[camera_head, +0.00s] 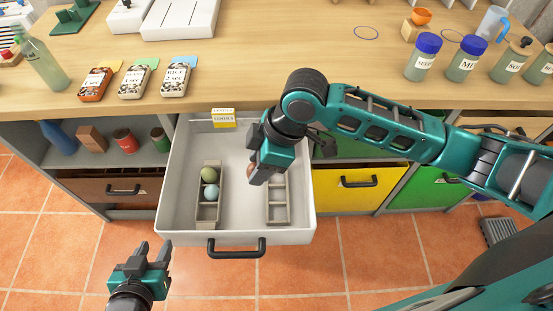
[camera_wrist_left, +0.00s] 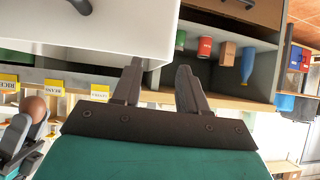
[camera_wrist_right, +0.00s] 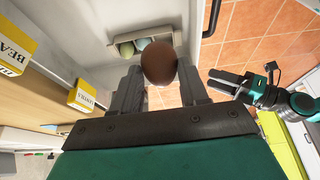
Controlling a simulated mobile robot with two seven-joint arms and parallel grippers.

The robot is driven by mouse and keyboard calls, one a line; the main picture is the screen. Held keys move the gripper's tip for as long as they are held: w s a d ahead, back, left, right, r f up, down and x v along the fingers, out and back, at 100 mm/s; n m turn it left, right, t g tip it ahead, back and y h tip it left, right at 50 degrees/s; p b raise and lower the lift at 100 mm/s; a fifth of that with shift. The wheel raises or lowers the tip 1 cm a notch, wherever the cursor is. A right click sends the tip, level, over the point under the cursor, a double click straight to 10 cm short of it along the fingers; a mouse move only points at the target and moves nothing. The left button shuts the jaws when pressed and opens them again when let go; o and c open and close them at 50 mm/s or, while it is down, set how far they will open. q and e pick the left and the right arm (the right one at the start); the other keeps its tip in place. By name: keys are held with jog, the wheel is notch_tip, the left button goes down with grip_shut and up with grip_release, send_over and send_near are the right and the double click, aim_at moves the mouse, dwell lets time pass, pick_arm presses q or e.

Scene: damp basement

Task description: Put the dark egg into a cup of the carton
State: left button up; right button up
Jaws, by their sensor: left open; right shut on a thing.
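The dark brown egg (camera_wrist_right: 159,66) is held between the fingers of my right gripper (camera_wrist_right: 158,85). It also shows in the left wrist view (camera_wrist_left: 34,107). In the head view my right gripper (camera_head: 262,177) is over the open drawer, at the far end of the right-hand grey carton (camera_head: 278,214), hiding part of it. The visible cups of that carton look empty. A left-hand grey carton (camera_head: 207,212) holds a green egg (camera_head: 209,174) and a blue egg (camera_head: 211,192). My left gripper (camera_head: 153,252) is open and empty, outside the drawer at its front left.
The white drawer (camera_head: 241,215) is pulled out below the wooden worktop (camera_head: 270,60). Its floor between the cartons is bare. A shelf with several small objects is at left.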

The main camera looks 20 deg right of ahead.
pick_arm(q)
notch_tip(320, 180, down, 4)
jog(key=b, duration=0.5)
jog(key=shift+w+f, duration=0.1)
jog(key=shift+f, duration=0.15)
pick_arm(e)
jog(key=w+a+f, duration=0.4)
jog(key=a+f, duration=0.7)
jog(key=a, duration=0.2)
jog(key=shift+f, duration=0.25)
pick_arm(q)
jog(key=shift+r, duration=0.2)
pick_arm(e)
jog(key=shift+a, duration=0.35)
pick_arm(q)
jog(key=shift+r+p, duration=0.15)
jog(key=shift+p, duration=0.15)
pick_arm(e)
jog(key=shift+r, duration=0.1)
pick_arm(q)
jog(key=shift+r, duration=0.2)
jog(key=shift+f, duration=0.1)
pick_arm(e)
jog(key=shift+f, duration=0.3)
